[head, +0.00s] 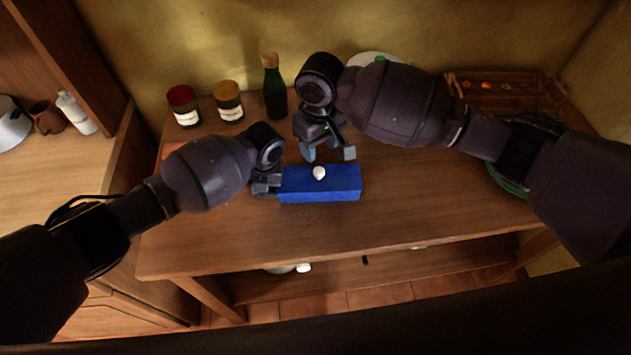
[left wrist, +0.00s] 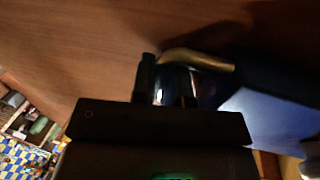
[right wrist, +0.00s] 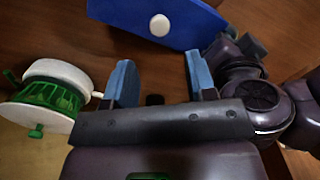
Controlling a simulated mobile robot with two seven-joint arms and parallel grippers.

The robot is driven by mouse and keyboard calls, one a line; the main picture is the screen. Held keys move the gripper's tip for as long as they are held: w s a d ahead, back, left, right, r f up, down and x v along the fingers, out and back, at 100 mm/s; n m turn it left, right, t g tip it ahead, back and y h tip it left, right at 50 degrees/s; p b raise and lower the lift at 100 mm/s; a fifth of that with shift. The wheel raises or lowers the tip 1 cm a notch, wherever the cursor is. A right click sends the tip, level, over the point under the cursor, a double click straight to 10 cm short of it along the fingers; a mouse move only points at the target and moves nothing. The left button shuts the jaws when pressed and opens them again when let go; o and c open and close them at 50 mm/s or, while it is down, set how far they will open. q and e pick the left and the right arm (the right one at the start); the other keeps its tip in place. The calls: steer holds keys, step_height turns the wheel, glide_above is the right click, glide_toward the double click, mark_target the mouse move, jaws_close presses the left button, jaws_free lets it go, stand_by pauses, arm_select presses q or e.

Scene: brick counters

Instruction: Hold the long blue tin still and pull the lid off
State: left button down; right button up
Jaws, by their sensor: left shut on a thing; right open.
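The long blue tin (head: 335,190) lies on the wooden counter with a round white knob (head: 319,173) on its top. I cannot make out a seam between lid and tin. My left gripper (head: 268,186) is shut at the tin's left end. In the left wrist view a curved brass-coloured piece (left wrist: 198,58) shows by the fingers, beside the blue tin (left wrist: 268,120); what exactly the fingers clasp is dark. My right gripper (head: 329,153) is open and empty, above and just behind the knob. The right wrist view shows the knob (right wrist: 159,25) beyond its blue fingertips (right wrist: 160,80).
Behind stand a red-topped jar (head: 184,106), a yellow-topped jar (head: 229,102) and a dark green bottle (head: 274,88). A green and white item (right wrist: 50,95) stands near my right gripper. A wooden tray (head: 500,88) is at the back right. The counter's front is clear.

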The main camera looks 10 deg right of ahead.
mark_target(319, 170)
steer(key=shift+f, duration=4.35)
steer(key=c, duration=0.9)
steer(key=shift+d+r, duration=0.1)
steer(key=shift+r, duration=0.05)
steer(key=shift+r, duration=1.05)
jaws_close()
arm_select(q)
steer(key=shift+s+a+f, duration=0.1)
steer(key=shift+a+f, duration=0.05)
arm_select(e)
steer(key=shift+w+r, duration=0.1)
steer(key=shift+r, duration=0.4)
arm_select(q)
steer(key=c, duration=1.1)
jaws_free()
steer(key=shift+o, duration=0.2)
